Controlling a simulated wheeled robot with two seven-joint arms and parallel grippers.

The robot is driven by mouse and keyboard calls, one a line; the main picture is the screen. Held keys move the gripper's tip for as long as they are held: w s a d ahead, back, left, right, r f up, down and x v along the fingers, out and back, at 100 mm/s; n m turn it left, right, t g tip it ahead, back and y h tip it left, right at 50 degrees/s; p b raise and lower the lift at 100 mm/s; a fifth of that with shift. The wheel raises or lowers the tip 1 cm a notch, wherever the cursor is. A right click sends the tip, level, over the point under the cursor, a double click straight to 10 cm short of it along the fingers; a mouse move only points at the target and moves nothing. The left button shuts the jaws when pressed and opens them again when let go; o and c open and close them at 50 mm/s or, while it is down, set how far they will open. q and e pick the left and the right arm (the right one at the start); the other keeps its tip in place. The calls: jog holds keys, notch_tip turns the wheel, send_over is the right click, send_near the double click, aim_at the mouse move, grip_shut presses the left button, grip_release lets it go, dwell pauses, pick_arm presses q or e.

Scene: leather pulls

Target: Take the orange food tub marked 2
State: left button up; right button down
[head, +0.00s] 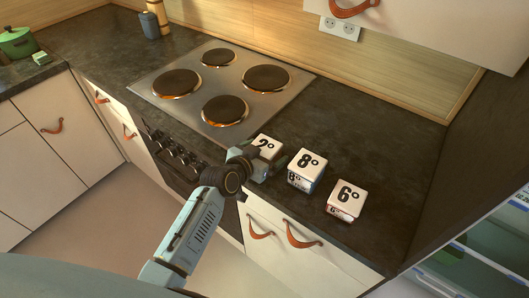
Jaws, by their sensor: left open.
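The tub marked 2 (267,143) stands on the dark countertop by the hob's near right corner. Its white lid with the black number shows, but my left arm hides most of its front, so I cannot tell its side colour. My left gripper (262,165) is open, close against the near side of this tub. I cannot tell whether the fingers touch it or are around it. My right gripper is not in view.
A bluish tub marked 8 (306,171) and a reddish tub marked 6 (345,200) stand to the right. A four-plate hob (192,78) lies behind left. The countertop (385,140) is clear behind the tubs. An open glass-shelved fridge (480,255) is at right.

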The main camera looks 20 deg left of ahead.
pick_arm(q)
jog(key=c, duration=1.2)
